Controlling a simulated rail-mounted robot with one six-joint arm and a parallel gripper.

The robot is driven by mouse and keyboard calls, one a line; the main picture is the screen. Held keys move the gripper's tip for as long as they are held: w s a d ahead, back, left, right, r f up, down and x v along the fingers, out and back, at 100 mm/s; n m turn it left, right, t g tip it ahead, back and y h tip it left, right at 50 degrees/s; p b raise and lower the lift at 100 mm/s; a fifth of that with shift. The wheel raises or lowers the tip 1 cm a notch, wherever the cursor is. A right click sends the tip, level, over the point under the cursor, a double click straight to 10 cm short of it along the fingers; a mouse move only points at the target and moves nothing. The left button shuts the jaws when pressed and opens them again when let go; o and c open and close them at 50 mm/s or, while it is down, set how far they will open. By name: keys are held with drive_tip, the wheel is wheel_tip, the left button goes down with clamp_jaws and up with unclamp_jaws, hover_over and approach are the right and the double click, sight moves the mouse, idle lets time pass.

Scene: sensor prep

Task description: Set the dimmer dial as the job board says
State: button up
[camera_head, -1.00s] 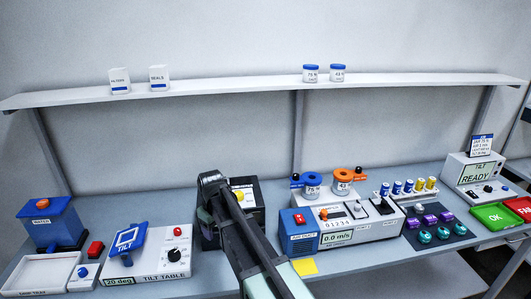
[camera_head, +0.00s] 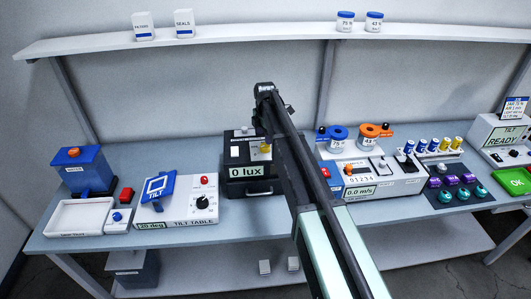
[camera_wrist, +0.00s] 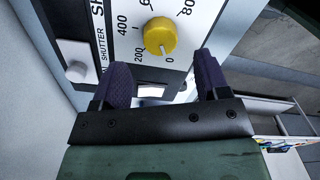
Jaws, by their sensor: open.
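The dimmer dial is a round yellow knob (camera_wrist: 160,36) on a white panel with a scale marked 0, 200, 400 and up. In the head view the dial (camera_head: 265,148) is on a dark box (camera_head: 240,187) whose display (camera_head: 247,171) reads 0 lux. My gripper (camera_wrist: 162,64) is open and empty, its two dark purple fingers apart just below the dial in the wrist view. My arm hides the gripper in the head view. The job board (camera_head: 514,107) is a small card at the far right; its text is too small to read surely.
In the wrist view a SHUTTER slider (camera_wrist: 76,62) is left of the dial. The tilt table (camera_head: 195,204) stands left of the dark box, and the air-speed unit (camera_head: 375,180) right of it. A shelf (camera_head: 260,35) runs above the bench.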

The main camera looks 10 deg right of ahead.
sight(265, 147)
wheel_tip(265, 147, down, 5)
drive_tip(key=b, duration=0.3)
drive_tip(key=shift+f, duration=0.1)
drive_tip(key=c, duration=0.9)
